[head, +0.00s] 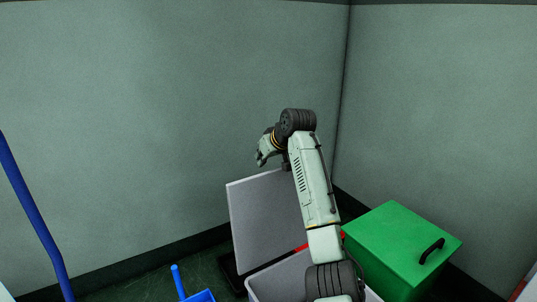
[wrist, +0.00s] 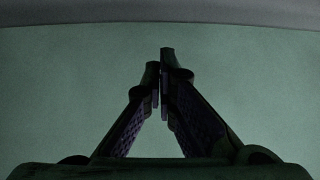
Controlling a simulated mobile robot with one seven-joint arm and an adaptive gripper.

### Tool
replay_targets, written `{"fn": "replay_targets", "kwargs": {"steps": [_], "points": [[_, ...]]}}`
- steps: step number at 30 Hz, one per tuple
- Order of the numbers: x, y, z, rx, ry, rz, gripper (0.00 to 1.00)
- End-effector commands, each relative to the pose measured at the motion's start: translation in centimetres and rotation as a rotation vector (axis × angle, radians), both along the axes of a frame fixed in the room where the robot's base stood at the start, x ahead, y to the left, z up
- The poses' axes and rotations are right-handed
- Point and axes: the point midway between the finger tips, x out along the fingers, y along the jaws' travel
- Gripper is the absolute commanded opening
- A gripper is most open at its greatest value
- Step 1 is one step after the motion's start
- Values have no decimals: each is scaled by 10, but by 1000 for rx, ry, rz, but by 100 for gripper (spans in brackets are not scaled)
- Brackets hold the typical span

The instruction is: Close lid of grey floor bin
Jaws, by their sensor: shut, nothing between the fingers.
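The grey floor bin (head: 266,283) stands at the bottom middle of the head view, partly hidden by my arm. Its grey lid (head: 262,220) is open and stands up steeply behind the bin, its right part covered by my arm. My arm rises over the bin, and its wrist end is near the lid's top edge. I cannot tell whether it touches the lid. In the wrist view my gripper (wrist: 160,90) has its fingertips together, with nothing between them. The fingers are dark against a plain green surface.
A green box (head: 390,250) with a black handle stands right of the bin. A blue dustpan-like thing (head: 190,291) lies at the lower left, with a blue pole (head: 35,220) further left. Green walls close in behind. A grey band (wrist: 160,12) crosses the wrist view's top.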

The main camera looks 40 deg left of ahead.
Motion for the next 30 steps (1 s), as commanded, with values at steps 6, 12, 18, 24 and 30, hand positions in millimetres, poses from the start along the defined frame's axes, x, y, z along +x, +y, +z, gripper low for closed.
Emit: {"fn": "replay_targets", "kwargs": {"steps": [6,12,18,24,30], "points": [[-6,-17,-8,1,-2,-1,0],[-12,-31,-8,0,-2,0,0],[-13,-34,-8,1,-1,-1,0],[-13,-34,-8,1,-1,-1,0],[-14,-35,-7,18,-8,-1,0]]}}
